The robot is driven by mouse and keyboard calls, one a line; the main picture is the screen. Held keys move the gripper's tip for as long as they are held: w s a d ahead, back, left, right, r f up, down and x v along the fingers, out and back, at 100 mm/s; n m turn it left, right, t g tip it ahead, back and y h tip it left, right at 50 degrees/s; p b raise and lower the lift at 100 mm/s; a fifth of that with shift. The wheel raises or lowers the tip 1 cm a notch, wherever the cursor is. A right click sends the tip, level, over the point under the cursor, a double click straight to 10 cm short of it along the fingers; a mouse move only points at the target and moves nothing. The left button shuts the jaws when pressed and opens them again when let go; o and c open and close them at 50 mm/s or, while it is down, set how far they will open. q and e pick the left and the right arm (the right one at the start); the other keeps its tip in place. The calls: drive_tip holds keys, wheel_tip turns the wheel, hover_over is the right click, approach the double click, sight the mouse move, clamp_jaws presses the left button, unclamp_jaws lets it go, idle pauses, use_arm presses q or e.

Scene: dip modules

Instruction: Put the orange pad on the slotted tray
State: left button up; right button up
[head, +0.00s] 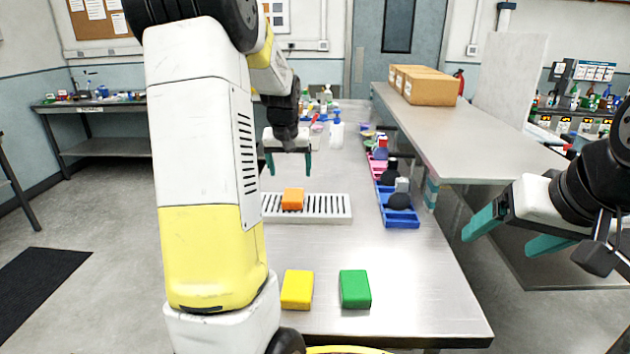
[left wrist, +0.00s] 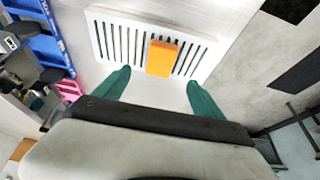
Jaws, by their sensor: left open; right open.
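The orange pad (head: 292,199) lies on the slotted tray (head: 335,214), left of the tray's middle in the head view. It also shows in the left wrist view (left wrist: 162,58), flat on the slots of the white tray (left wrist: 97,38). My left gripper (head: 289,165) is open and empty, above and just behind the tray, apart from the pad. Its two teal fingers show in the left wrist view (left wrist: 158,86), spread wider than the pad. My right gripper (head: 505,233) is open and empty, off the table's right side.
A yellow pad (head: 297,289) and a green pad (head: 355,288) lie on the front of the metal table (head: 420,290). Blue bins (head: 400,217) with dark items stand right of the tray. Bottles (head: 337,130) stand at the back. The table's right front is clear.

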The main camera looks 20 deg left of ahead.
use_arm(q)
drive_tip(key=s+d+r+m+t+h, duration=0.1)
drive_tip(key=s+d+r, duration=0.3)
drive_tip(key=s+d, duration=0.15)
drive_tip(key=s+d+r+m+h, duration=0.1)
drive_tip(key=s+d+r, duration=0.3)
drive_tip(key=s, duration=0.3)
drive_tip(key=s+d+m, duration=0.1)
drive_tip(key=s+d, duration=0.2)
drive_tip(key=s, duration=0.5)
drive_tip(key=s+d+h, duration=0.1)
drive_tip(key=s+d, duration=0.3)
drive_tip(key=s, duration=0.4)
drive_tip(key=shift+d+m+t, duration=0.3)
drive_tip(key=shift+m+t, duration=0.1)
drive_tip(key=shift+w, duration=0.1)
drive_tip(key=shift+c, duration=0.4)
